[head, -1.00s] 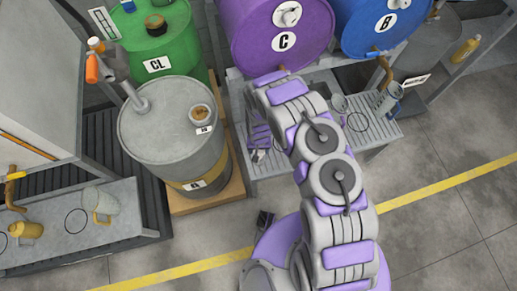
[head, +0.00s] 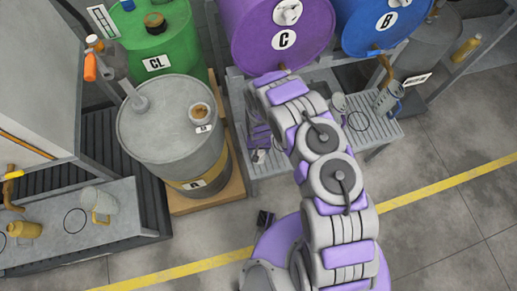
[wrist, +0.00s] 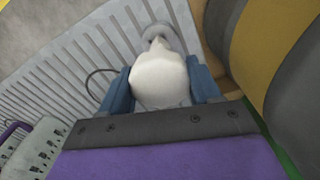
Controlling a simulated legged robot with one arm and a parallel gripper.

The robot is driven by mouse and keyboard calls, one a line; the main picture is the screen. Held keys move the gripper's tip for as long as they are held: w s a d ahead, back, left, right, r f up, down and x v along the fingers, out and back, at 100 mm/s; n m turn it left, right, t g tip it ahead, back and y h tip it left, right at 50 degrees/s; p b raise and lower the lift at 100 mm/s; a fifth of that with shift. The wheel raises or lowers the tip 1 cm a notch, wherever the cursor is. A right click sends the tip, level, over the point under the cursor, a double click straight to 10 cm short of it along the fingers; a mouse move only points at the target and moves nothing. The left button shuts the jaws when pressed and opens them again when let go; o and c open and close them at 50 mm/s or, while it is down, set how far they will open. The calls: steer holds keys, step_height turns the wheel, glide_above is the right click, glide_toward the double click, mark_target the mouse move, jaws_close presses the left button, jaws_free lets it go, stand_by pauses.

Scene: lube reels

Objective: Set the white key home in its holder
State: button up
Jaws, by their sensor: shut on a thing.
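My gripper (wrist: 160,92) is shut on a cream-white rounded piece, which looks like the white key (wrist: 160,80), between its two blue fingers in the wrist view. A grey round part (wrist: 158,34) shows just beyond the key's far end. I cannot tell if they touch, or whether that part is the holder. In the head view my gripper (head: 258,145) is small and partly hidden, low at the left end of the slatted bench below the purple drum. No holder can be made out clearly there.
The grey drum A (head: 172,130) on its wooden pallet stands close left of my gripper. The purple drum C (head: 278,30) and blue drum B (head: 380,20) lie above the bench (head: 378,130). Open floor lies in front.

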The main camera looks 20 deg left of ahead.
steer(key=shift+r, duration=0.15)
steer(key=shift+r+p, duration=0.3)
steer(key=shift+p, duration=0.1)
steer(key=shift+s, duration=0.15)
stand_by(0.3)
steer(key=shift+f+b, duration=0.45)
steer(key=shift+f, duration=0.05)
stand_by(1.0)
steer(key=shift+r, duration=0.1)
steer(key=shift+r+p, duration=0.4)
steer(key=shift+p, duration=0.1)
